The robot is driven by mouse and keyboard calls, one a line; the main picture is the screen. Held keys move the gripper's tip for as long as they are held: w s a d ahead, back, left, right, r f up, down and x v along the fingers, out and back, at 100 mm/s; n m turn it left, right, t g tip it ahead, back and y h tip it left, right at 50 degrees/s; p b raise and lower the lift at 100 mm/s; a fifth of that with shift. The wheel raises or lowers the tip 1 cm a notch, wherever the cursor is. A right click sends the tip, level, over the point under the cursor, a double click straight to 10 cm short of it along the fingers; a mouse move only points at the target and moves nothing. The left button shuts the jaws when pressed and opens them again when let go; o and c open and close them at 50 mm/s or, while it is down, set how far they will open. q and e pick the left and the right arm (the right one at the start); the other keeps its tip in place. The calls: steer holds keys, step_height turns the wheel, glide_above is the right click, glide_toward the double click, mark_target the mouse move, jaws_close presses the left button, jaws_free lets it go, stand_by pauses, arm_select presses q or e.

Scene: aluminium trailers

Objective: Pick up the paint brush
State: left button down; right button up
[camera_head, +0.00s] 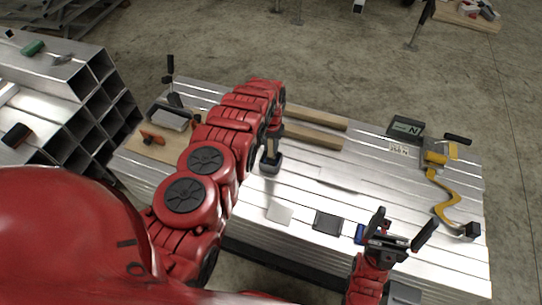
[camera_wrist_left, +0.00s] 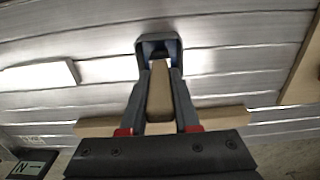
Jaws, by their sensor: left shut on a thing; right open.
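My left gripper (camera_head: 270,152) reaches down over the silver bench top in the head view. In the left wrist view, the left gripper (camera_wrist_left: 158,75) has its two dark fingers closed on either side of a tan, handle-like piece, which I take to be the paint brush (camera_wrist_left: 160,92). A dark squarish end shows at the fingertips. The arm and fingers hide most of the brush in the head view, and whether it touches the bench cannot be told. My right gripper (camera_head: 402,228) is open and empty near the bench's front right.
Two wooden strips (camera_head: 315,117) lie behind the left gripper on the bench (camera_head: 335,180). A yellow hand brace (camera_head: 440,185) and a dark display box (camera_head: 405,127) are at the right. Stacked aluminium tubes (camera_head: 75,125) stand at the left. Small flat pieces lie in front.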

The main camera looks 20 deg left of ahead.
arm_select(q)
steer(key=shift+r, duration=0.15)
step_height(320, 180, up, 9)
steer(key=shift+r+b, duration=0.2)
steer(key=shift+b, duration=0.2)
steer(key=shift+f+b, duration=1.25)
steer(key=shift+f, duration=3.2)
steer(key=shift+f, duration=0.4)
steer(key=shift+r+p, duration=0.6)
steer(key=shift+r, duration=0.3)
steer(key=shift+r+p, duration=1.25)
steer(key=shift+r, duration=1.3)
